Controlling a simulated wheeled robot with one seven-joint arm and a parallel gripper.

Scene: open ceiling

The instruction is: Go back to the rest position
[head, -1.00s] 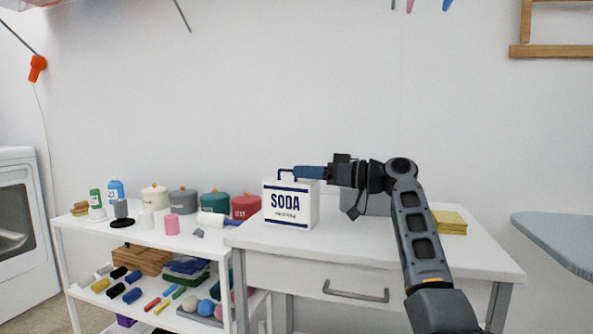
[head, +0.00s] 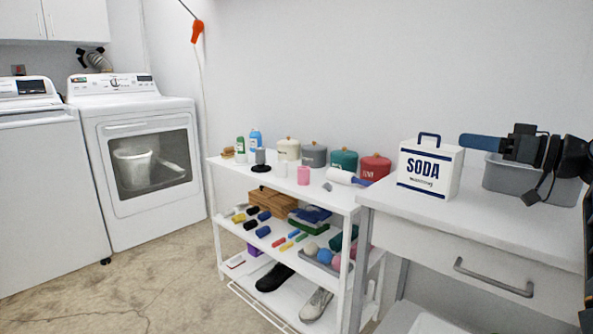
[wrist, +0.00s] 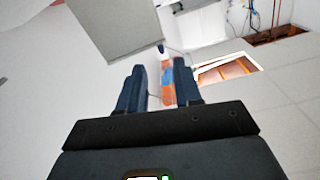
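My gripper (head: 480,142) is at the right of the head view, with its blue fingers pointing left. Most of my arm is cut off at the right edge.
A grey bin (head: 520,182) stands on the table behind my gripper. A white shelf (head: 335,202) with lidded pots, bottles, rollers and shoes stands left of the table. A dryer (head: 145,150) and a washer (head: 45,190) are farther left. Floor (head: 170,270) in front is clear.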

